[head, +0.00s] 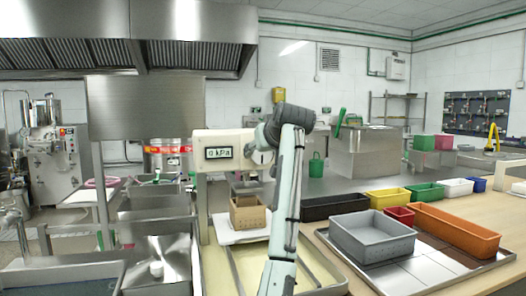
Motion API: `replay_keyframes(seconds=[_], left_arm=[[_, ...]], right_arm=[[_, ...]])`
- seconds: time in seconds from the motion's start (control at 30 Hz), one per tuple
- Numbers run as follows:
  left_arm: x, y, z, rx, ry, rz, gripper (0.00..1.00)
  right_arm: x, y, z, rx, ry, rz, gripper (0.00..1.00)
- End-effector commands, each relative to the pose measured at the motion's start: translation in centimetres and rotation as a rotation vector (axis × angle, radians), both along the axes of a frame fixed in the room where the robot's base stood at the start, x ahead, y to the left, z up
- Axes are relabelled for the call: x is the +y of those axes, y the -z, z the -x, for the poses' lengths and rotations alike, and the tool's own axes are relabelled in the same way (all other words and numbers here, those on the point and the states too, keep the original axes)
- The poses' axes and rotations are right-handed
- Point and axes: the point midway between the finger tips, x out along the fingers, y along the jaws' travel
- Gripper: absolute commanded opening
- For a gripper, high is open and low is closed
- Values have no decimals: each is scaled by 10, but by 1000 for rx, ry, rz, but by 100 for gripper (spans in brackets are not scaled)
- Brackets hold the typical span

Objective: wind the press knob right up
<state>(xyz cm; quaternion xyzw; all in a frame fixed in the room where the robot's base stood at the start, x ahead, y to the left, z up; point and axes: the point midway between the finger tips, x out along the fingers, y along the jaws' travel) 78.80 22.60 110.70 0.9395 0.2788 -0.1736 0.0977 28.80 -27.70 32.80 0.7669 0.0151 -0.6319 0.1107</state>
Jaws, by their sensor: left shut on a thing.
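The press (231,139) is a cream-coloured machine with a small display (218,153) on its front that reads 0 kPa. My left arm rises in front of its right end, and my left gripper (264,142) is up against the press head there, to the right of the display. The gripper is shut on the press knob, which is mostly hidden behind the gripper and wrist. Below the press head a tan perforated box (247,214) stands on a white board (222,232). A gap shows between the press head and the box. My right gripper is not in view.
On the right, a wooden table (497,213) bears a grey bin (371,238), an orange bin (453,231) and several small coloured bins. Steel sinks (156,236) and a steel panel (147,113) stand on the left. The grey bin is close to my forearm's right.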

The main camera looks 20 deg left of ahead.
Motion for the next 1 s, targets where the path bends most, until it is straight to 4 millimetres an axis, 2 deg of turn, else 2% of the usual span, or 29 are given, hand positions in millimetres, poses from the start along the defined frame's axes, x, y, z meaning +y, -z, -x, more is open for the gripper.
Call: replay_keyframes(seconds=[0.57, 0.6, 0.7, 0.77, 1.0], left_arm=[[0, 1, 0, -18, -1, 30, 24], [0, 1, 0, -18, -1, 30, 55], [0, 1, 0, -17, -1, 29, 67], [0, 1, 0, -17, -1, 29, 73], [0, 0, 0, -18, 0, 28, 73]], right_arm=[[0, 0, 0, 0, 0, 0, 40], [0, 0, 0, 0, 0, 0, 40], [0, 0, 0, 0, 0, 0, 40], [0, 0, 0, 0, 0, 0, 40], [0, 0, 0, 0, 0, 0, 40]])
